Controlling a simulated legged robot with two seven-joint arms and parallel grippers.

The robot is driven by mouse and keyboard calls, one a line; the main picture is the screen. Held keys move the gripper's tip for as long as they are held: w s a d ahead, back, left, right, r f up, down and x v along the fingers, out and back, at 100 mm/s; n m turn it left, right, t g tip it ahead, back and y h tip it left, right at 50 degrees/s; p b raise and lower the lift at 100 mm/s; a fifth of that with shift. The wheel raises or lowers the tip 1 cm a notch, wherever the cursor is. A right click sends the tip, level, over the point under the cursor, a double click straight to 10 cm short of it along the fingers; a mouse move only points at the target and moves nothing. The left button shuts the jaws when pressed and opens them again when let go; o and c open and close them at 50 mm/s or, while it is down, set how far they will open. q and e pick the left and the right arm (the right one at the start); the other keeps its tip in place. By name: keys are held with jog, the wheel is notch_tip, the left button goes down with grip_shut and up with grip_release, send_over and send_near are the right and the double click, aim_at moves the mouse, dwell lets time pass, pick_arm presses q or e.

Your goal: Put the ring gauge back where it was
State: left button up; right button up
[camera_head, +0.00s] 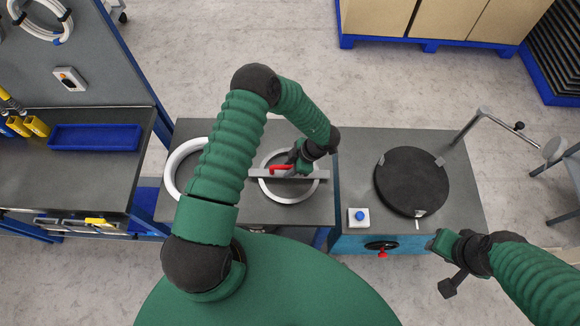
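A silver ring (272,191) lies on the grey bench top under my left gripper, with a grey bar (262,173) across it and a red part (284,166) on the bar. A second, white ring (171,178) lies to the left, partly hidden by my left arm. I cannot tell which one is the ring gauge. My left gripper (298,166) is over the bar, at the red part; its fingertips are too small and dark to show whether they hold it. My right gripper (443,264) is open and empty, off the bench's front right edge.
A round black plate (411,180) with small clamps sits on the right bench part, with a blue button box (359,217) and red knob (382,252) in front. A bent metal post (468,125) stands at right. A blue tray (96,137) lies on the left workbench.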

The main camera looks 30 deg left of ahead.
pick_arm(q)
jog(key=shift+o, duration=0.2)
jog(key=shift+a, duration=0.1)
jog(key=b+v, duration=0.1)
jog(key=v, duration=1)
jog(key=shift+r, duration=0.25)
jog(key=w+a+r+m+t, duration=0.2)
jog(key=w+r+m+t, duration=0.3)
jog(key=w, duration=0.4)
jog(key=w+d+r+m+t+h, duration=0.2)
jog(key=d+r+m+t+h, duration=0.1)
jog(key=d+r+m+t, duration=0.45)
jog(key=s+a+m+g+h, duration=0.1)
jog(key=s+m+g, duration=0.3)
jog(key=s, duration=0.7)
jog(key=s+a+r+m+g, duration=0.1)
jog(key=s+m+g, duration=0.2)
jog(key=s+m, duration=0.5)
jog(key=s, duration=0.3)
jog(key=shift+s+a+r+g+h, duration=0.15)
jog(key=shift+s+a+g+h, duration=0.15)
jog(key=shift+g+h, duration=0.1)
